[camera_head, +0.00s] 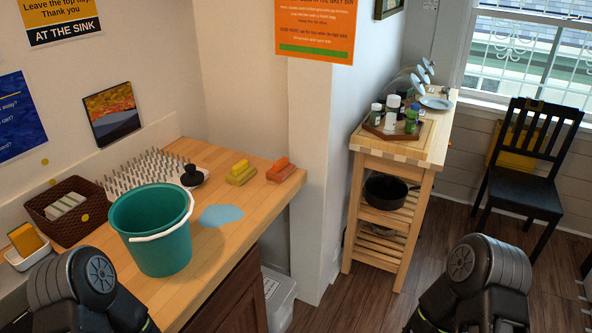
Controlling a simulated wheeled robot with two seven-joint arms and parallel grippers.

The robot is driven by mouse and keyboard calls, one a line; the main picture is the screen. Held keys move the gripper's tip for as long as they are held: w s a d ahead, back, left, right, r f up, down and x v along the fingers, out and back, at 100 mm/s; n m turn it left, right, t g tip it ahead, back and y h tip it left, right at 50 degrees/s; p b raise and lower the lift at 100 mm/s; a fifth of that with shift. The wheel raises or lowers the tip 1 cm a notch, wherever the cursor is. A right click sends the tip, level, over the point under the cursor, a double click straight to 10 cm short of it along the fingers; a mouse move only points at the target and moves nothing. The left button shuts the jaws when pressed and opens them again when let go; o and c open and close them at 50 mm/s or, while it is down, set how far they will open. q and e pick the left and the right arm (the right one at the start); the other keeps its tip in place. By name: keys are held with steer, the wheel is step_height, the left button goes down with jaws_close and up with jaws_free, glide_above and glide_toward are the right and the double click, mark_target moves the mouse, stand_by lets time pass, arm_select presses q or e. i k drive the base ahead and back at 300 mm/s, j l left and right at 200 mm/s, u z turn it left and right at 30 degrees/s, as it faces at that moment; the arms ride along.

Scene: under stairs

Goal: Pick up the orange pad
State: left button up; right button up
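An orange pad (281,168) lies at the right end of the wooden counter (225,245), close to the counter's edge and the wall corner. It looks like two blocks close together or stacked. Yellow sponge-like pads (240,174) lie just to its left, apart from it. Another orange-yellow block (26,240) sits in a white dish at the far left. Parts of both my dark arms show at the lower left and lower right. Neither gripper's fingers show, and nothing of mine is near the pad.
A teal bucket (155,240) with a white handle stands on the counter, beside a blue cloth or puddle (221,215). A brown basket (68,208) and spiked rack (150,175) stand behind. A wooden cart (390,157) with bottles stands right, past a white pillar (306,180).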

mark_target(280, 170)
steer(key=i+l+z, duration=0.3)
steer(key=i+z, duration=0.25)
steer(key=i, duration=0.25)
steer(key=i+l+z, duration=0.15)
steer(key=i+z, duration=0.15)
steer(key=i, duration=0.1)
